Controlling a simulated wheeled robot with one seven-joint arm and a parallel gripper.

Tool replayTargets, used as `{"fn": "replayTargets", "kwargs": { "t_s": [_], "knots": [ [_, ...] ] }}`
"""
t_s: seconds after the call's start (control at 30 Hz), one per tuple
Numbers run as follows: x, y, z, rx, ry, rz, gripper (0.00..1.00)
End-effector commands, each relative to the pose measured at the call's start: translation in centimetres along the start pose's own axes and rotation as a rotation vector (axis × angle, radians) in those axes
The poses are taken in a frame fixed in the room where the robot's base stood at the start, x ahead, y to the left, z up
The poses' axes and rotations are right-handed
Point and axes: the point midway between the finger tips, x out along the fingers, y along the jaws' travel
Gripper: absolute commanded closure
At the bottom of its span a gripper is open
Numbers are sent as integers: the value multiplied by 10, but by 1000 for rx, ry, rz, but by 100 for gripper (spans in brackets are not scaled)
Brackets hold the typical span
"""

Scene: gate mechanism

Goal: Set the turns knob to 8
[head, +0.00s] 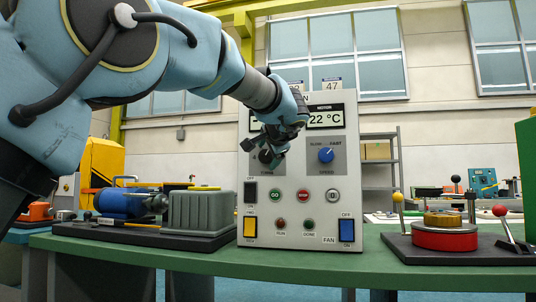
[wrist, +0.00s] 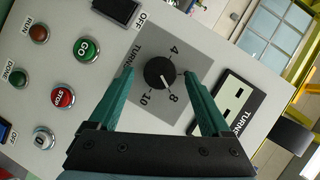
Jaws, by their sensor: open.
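The turns knob (wrist: 159,73) is a round black knob on a grey square plate, with 4, 8 and 10 readable around it. Its white pointer mark appears to face the 8; a finger may hide other marks. My gripper (wrist: 158,76) is open, one green finger on each side of the knob with a visible gap to it. In the head view my gripper (head: 274,146) is in front of the panel's left dial, and the turns knob (head: 265,156) is partly covered by it.
The light grey control panel (head: 300,180) stands on a green table (head: 300,262). A blue speed knob (head: 326,155) is to the right, with buttons and rocker switches below. A motor and grey box (head: 201,211) stand left; a red-based device (head: 445,238) stands right.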

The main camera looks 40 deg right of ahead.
Motion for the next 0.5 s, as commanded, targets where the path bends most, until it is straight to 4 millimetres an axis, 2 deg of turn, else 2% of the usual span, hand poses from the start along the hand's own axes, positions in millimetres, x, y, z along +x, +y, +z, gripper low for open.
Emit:
{"fn": "replayTargets", "kwargs": {
  "t_s": [0.17, 0.5],
  "knots": [
    [-16, 0, -1, -2, 4, 1, 18],
    [-81, 0, 0, 0, 4, 0, 18]
  ]
}}
